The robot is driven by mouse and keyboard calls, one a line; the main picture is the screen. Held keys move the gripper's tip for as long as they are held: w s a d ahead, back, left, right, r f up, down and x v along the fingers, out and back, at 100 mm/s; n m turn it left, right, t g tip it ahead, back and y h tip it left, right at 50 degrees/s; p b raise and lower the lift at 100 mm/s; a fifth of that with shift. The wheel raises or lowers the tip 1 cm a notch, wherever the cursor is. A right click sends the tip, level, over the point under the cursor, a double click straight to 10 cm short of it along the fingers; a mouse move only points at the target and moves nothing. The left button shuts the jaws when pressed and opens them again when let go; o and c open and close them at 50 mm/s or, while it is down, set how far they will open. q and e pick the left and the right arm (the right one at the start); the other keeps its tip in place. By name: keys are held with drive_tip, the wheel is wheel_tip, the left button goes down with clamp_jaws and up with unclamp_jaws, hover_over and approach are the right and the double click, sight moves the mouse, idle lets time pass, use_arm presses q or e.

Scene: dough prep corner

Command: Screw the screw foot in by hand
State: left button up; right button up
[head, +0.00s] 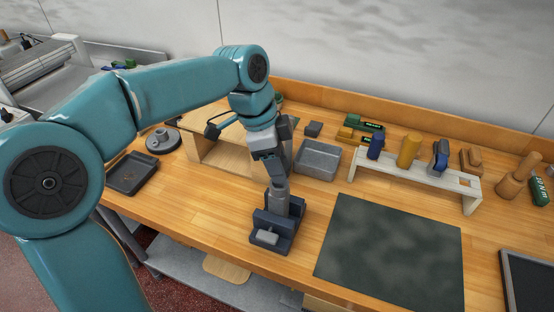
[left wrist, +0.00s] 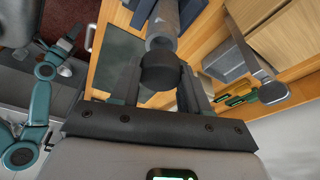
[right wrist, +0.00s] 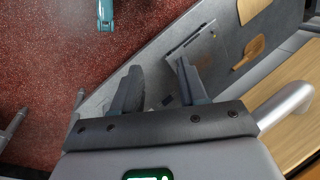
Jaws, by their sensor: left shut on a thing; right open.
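My left gripper (head: 277,181) is shut on the dark round screw foot (left wrist: 160,72), which shows between its fingers in the left wrist view. A grey cylinder (left wrist: 162,27) lies in line with the foot just beyond it; whether the thread is engaged is hidden. In the head view this grey cylinder (head: 279,200) stands upright in a dark blue clamp block (head: 262,219) on the wooden bench. The fingers hide most of the foot there. My right gripper (right wrist: 157,85) is open and empty, above the red floor and a grey lower shelf.
A dark green mat (head: 390,250) lies right of the clamp. Behind it are a grey metal bin (head: 318,160) and a pale wooden rack (head: 415,178) holding several tools. A black tray (head: 132,174) lies on the left. The bench front beside the clamp is clear.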

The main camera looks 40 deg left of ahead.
use_arm(q)
drive_tip(key=shift+f+b, duration=1.15)
drive_tip(key=shift+f, duration=0.3)
drive_tip(key=m+p, duration=0.1)
drive_tip(key=m, duration=0.1)
drive_tip(key=m+g+p, duration=0.1)
drive_tip(key=m, duration=0.2)
drive_tip(key=m+g+p, duration=0.1)
drive_tip(key=m+p, duration=0.1)
drive_tip(key=shift+w+r+m+h, duration=0.2)
drive_tip(key=shift+r+m+h, duration=0.05)
drive_tip(key=shift+m+h, duration=0.05)
drive_tip(key=m+g+p, duration=0.1)
drive_tip(key=m, duration=0.2)
drive_tip(key=m+g+y+p, duration=0.1)
drive_tip(key=m+p, duration=0.2)
drive_tip(key=m, duration=0.2)
drive_tip(key=shift+w+d, duration=0.1)
drive_tip(key=shift+w, duration=0.05)
drive_tip(key=m+p, duration=0.1)
drive_tip(key=m, duration=0.3)
drive_tip(key=shift+d+g+y+p, duration=0.1)
drive_tip(key=shift+g+y+p, duration=0.25)
drive_tip(key=shift+g+y, duration=0.05)
drive_tip(key=m+p, duration=0.1)
drive_tip(key=m, duration=0.2)
drive_tip(key=shift+f+y, duration=0.1)
drive_tip(key=shift+y, duration=0.3)
drive_tip(key=shift+f+m, duration=0.15)
drive_tip(key=shift+m, duration=0.45)
